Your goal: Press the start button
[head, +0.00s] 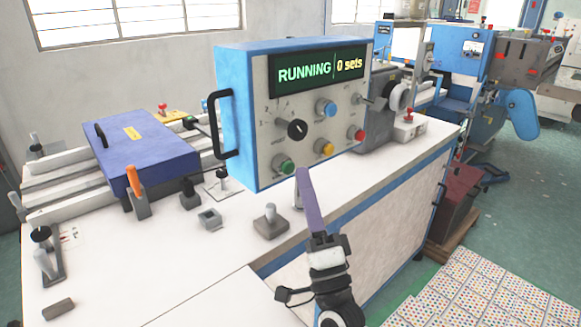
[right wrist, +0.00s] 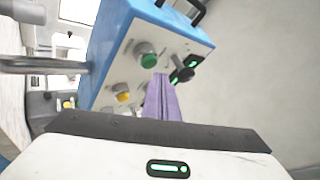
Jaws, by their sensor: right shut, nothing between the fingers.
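A blue control box (head: 223,92) with a grey front panel stands on the white machine table. Its display (head: 318,74) reads "RUNNING" and "0 sets". The green button (head: 285,167) is at the panel's lower left; it also shows in the right wrist view (right wrist: 148,60). My right gripper (head: 303,174), with purple fingers, is shut and empty. In the head view its tip is just right of the green button; in the right wrist view the tip (right wrist: 162,78) is close to the button's edge. I cannot tell whether they touch. My left gripper is not in view.
The panel also has a black knob (head: 297,129), a blue button (head: 326,108), a yellow button (head: 326,149) and a red button (head: 357,134). A grey block with a peg (head: 270,222) stands on the table near my right gripper. A purple cover (head: 143,155) lies at left.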

